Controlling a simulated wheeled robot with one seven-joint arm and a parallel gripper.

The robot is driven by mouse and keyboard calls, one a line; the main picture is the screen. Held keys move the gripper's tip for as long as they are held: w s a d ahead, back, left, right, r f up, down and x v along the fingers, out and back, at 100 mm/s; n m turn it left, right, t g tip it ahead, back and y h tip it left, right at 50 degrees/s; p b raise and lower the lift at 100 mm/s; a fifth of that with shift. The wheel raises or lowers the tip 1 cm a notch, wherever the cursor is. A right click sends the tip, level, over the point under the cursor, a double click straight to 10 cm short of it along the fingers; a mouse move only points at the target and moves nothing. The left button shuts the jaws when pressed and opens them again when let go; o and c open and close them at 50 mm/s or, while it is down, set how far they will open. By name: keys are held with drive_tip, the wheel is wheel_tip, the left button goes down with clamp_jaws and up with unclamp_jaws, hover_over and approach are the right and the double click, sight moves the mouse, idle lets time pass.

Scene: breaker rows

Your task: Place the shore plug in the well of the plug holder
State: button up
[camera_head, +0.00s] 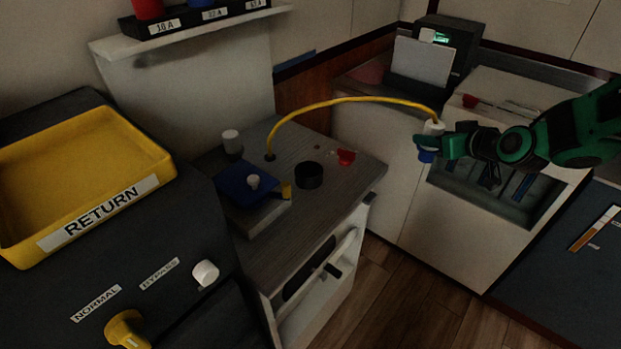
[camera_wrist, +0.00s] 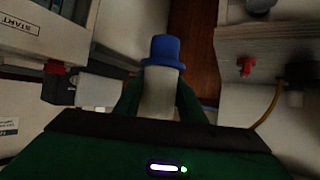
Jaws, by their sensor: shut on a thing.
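The shore plug (camera_head: 426,154) is white with a blue end and has a yellow cable (camera_head: 345,101) running from its top. My green gripper (camera_head: 445,147) is shut on it and holds it in the air, right of the counter, with the blue end down. In the wrist view the plug (camera_wrist: 160,82) stands between my gripper's fingers (camera_wrist: 160,105), blue end away from the palm. A black round cup (camera_head: 309,175), which looks like the plug holder, stands on the grey counter (camera_head: 262,228), apart from the plug. The inside of its well is dark.
The yellow cable comes out of the counter behind the cup. A yellow RETURN tray (camera_head: 85,170) is at left.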

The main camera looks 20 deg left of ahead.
drive_tip(key=s+a+r+n+g+y, duration=0.1)
drive_tip(key=s+a+r, duration=0.1)
drive_tip(key=s+a, duration=0.5)
drive_tip(key=s+a+r+n+g+y, duration=0.1)
drive_tip(key=s+a+r+n, duration=0.15)
drive_tip(key=a, duration=0.95)
drive_tip(key=s+a+r+n+g+y, duration=0.1)
drive_tip(key=s+a+r+y, duration=0.2)
drive_tip(key=a, duration=0.6)
drive_tip(key=shift+h, duration=0.7)
drive_tip(key=shift+s+f, duration=0.25)
drive_tip(key=shift+f, duration=1.35)
drive_tip(key=shift+s+f, duration=0.25)
drive_tip(key=shift+f, duration=1.35)
drive_tip(key=shift+s+f, duration=0.25)
drive_tip(key=shift+f, duration=1.35)
drive_tip(key=shift+f, duration=0.1)
drive_tip(key=o, duration=1.4)
drive_tip(key=v, duration=1.2)
drive_tip(key=shift+w, duration=0.2)
drive_tip(key=shift+d+g, duration=0.15)
drive_tip(key=shift+g, duration=0.15)
